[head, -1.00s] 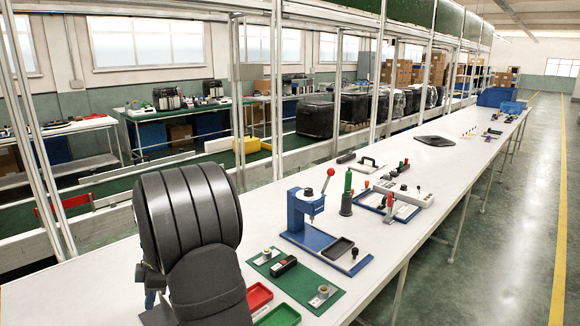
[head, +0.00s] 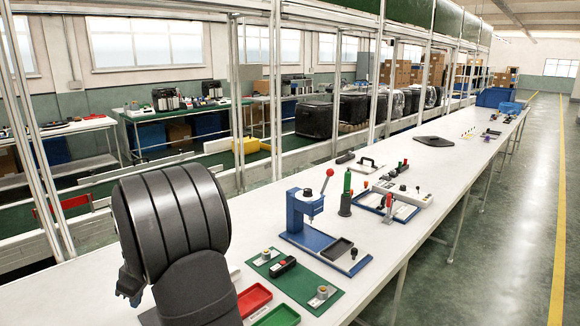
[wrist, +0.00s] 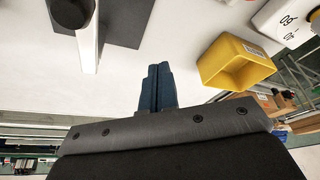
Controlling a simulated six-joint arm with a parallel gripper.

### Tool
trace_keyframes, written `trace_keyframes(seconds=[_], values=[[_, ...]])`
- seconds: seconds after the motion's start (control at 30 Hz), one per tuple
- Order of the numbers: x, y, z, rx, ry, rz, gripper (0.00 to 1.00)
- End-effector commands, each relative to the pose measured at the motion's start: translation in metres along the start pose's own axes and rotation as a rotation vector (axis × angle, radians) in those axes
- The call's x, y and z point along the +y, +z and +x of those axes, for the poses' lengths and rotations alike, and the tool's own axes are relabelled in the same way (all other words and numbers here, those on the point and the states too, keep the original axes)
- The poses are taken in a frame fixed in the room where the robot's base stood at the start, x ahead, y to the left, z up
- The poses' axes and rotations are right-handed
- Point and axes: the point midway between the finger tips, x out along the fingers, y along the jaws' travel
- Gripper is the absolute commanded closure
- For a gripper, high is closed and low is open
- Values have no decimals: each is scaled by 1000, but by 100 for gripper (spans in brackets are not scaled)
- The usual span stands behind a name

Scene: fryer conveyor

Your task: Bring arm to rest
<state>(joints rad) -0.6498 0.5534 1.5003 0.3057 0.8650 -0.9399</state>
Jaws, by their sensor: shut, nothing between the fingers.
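My gripper shows in the wrist view (wrist: 157,88). Its two dark blue fingers are pressed together, with nothing between them, over the white surface. In the head view my dark grey arm fills the lower left above the white table (head: 300,190). A small dark blue-grey part, probably my gripper (head: 129,290), shows at the arm's left side; its fingertips cannot be made out there. In the wrist view a yellow bin (wrist: 235,62) lies to the right of the fingers, apart from them.
Right of my arm are a red tray (head: 253,298), a green tray (head: 278,316), a green mat (head: 292,290) and a blue press (head: 298,215). In the wrist view a dark plate with a pale upright (wrist: 122,22) is at upper left. The table's far middle has clear stretches.

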Motion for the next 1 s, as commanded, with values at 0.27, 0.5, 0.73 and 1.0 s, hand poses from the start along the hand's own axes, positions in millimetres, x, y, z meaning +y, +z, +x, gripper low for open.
trace_keyframes(seconds=[0.27,0.5,0.73,1.0], values=[[0,-2,1,0,6,18,100],[0,-1,0,0,4,11,100],[1,6,-2,0,-21,-62,100],[4,22,-8,0,-78,-222,100]])
